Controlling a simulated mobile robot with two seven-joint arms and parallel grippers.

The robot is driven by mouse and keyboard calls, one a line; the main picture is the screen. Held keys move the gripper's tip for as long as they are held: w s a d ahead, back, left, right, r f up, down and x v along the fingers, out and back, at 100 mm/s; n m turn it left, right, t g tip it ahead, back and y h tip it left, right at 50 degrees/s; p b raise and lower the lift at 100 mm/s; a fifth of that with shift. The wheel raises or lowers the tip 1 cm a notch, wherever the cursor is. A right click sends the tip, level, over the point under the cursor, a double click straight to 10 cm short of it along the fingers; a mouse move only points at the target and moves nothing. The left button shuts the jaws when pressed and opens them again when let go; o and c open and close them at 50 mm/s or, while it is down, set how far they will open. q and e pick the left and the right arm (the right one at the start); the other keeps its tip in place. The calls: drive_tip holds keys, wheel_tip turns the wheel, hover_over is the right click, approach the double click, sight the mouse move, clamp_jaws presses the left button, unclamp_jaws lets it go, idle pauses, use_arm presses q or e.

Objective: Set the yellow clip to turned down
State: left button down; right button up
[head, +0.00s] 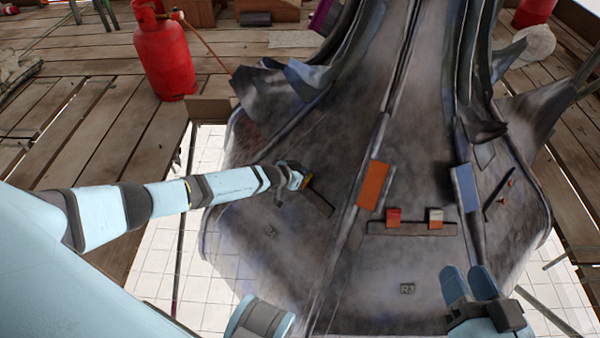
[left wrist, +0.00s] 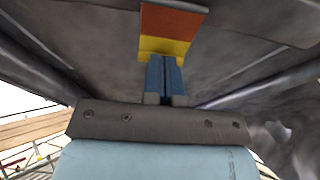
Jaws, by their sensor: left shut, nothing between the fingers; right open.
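The yellow clip (left wrist: 165,46) shows in the left wrist view as a yellow band below an orange face, just beyond my left gripper (left wrist: 165,60). The fingers are shut together with nothing between them, and their tips are at or very near the clip's yellow edge; I cannot tell if they touch. In the head view my left gripper (head: 302,180) is at the upper end of a short dark bar on the spire's left face and hides most of the clip (head: 308,182). My right gripper (head: 468,276) is open and empty at the lower right, over the spire's lower skirt.
The grey spire (head: 340,270) fills the middle. An orange plate (head: 374,185) and a blue plate (head: 466,187) are on its ribs. Between them a dark bar holds two red-and-white clips (head: 394,217) (head: 435,218). A red gas bottle (head: 165,55) stands on the planks behind.

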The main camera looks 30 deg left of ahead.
use_arm(q)
drive_tip(key=shift+w+f, duration=0.2)
drive_tip(key=shift+w, duration=0.05)
drive_tip(key=shift+s+a+p, duration=0.15)
drive_tip(key=shift+s+p, duration=0.3)
drive_tip(key=shift+s, duration=0.3)
use_arm(e)
drive_tip(key=shift+w+d+r, duration=0.1)
drive_tip(key=shift+w+r, duration=0.2)
drive_tip(key=shift+r, duration=0.4)
